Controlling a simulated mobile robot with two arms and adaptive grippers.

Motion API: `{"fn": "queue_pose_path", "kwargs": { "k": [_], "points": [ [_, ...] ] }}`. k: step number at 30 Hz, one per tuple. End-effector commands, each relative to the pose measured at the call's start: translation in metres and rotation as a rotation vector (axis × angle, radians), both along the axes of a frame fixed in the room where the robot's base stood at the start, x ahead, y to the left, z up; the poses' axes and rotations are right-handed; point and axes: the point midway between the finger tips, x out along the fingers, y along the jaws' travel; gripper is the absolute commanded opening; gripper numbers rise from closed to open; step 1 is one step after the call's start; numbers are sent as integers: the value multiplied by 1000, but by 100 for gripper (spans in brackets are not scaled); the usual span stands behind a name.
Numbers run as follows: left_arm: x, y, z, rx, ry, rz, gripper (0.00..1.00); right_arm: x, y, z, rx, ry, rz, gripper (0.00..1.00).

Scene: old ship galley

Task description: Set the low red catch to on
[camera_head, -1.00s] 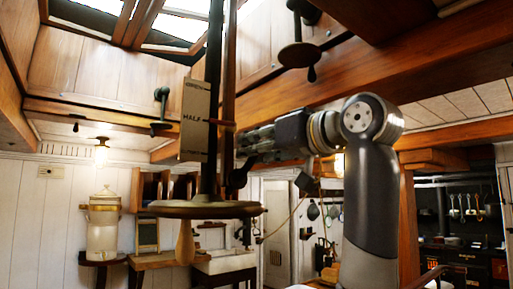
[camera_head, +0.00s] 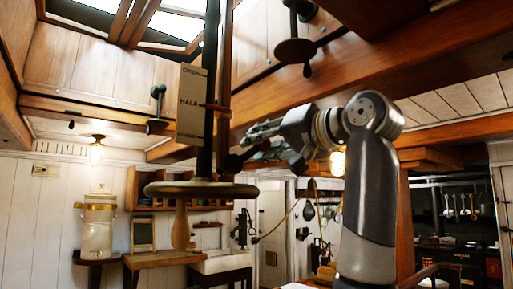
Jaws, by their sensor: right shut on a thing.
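No red catch can be made out for sure. A small red pointer (camera_head: 218,107) sits on the upright post, beside a pale plate (camera_head: 191,105) marked with words, HALF among them. My right gripper (camera_head: 258,143) comes in from the right and is just right of the post, above the handwheel (camera_head: 160,188). It is shut on a dark lever with a round knob (camera_head: 233,164) at its left end. The lever's other end is hidden by the fingers. My left gripper is not in view.
The wide handwheel has a wooden handle (camera_head: 181,228) hanging below it. A wooden beam (camera_head: 400,75) runs overhead.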

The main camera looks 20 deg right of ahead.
Motion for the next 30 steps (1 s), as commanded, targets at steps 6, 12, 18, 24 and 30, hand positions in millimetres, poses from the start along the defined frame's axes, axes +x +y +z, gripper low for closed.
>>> {"fn": "queue_pose_path", "kwargs": {
  "k": [6,12,18,24,30],
  "points": [
    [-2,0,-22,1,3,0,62,2,-8,-14,197,67,-1,0],
    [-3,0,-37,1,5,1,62,4,-13,-24,370,130,-1,0],
    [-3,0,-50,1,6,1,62,5,-16,-33,520,185,-1,0],
    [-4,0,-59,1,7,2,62,5,-17,-40,629,224,-2,0],
    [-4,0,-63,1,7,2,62,5,-18,-43,693,248,-3,0]
  ]
}}
